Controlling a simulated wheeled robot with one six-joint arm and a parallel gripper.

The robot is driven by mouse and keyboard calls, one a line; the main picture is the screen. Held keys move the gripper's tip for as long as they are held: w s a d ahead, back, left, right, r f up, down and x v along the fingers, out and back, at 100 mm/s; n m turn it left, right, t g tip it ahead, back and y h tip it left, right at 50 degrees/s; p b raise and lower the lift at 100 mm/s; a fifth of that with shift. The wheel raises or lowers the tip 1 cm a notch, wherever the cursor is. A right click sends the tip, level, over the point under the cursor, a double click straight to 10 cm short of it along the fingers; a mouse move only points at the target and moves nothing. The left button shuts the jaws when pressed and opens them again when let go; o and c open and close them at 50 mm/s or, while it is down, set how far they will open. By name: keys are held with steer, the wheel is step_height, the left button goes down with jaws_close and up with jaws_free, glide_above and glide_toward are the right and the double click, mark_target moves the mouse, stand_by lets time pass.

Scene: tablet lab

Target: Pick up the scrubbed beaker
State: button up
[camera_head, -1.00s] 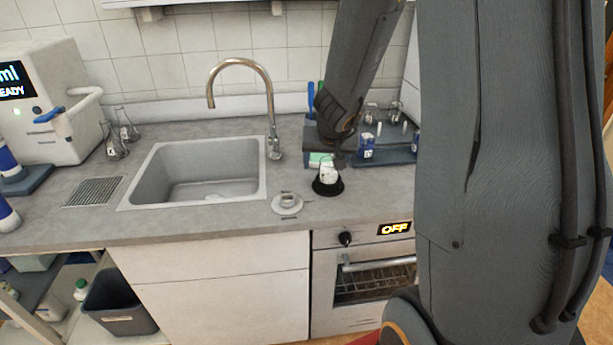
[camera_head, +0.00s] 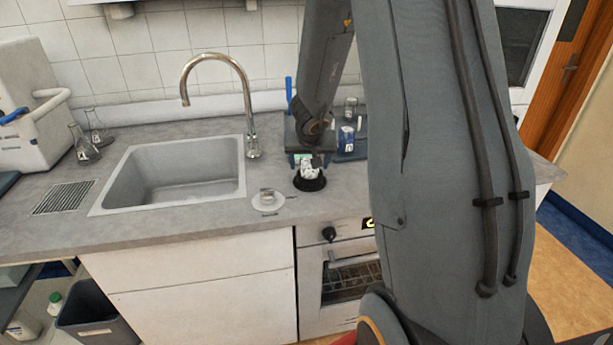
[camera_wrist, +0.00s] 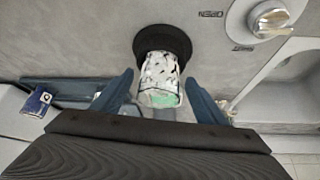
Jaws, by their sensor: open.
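A small beaker (camera_wrist: 160,78) with a white, dark-speckled surface and a green patch stands at a round black base (camera_wrist: 178,38) on the grey counter. In the head view the beaker (camera_head: 309,169) is partly hidden by my gripper. My gripper (camera_wrist: 158,84) is open, with one blue finger on each side of the beaker in the wrist view. Gaps show between the fingers and the beaker. Whether this is the scrubbed beaker, I cannot tell from its look alone.
A sink (camera_head: 175,172) with a tall faucet (camera_head: 250,110) is to the left. A blue-labelled container (camera_head: 346,138) stands behind right. Flasks (camera_head: 83,146) stand left of the sink.

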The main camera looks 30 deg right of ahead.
steer(key=shift+w+d+f, duration=0.1)
steer(key=shift+w+f, duration=0.05)
steer(key=shift+f, duration=0.1)
steer(key=c, duration=1.2)
steer(key=shift+o, duration=0.2)
steer(key=shift+r, duration=0.15)
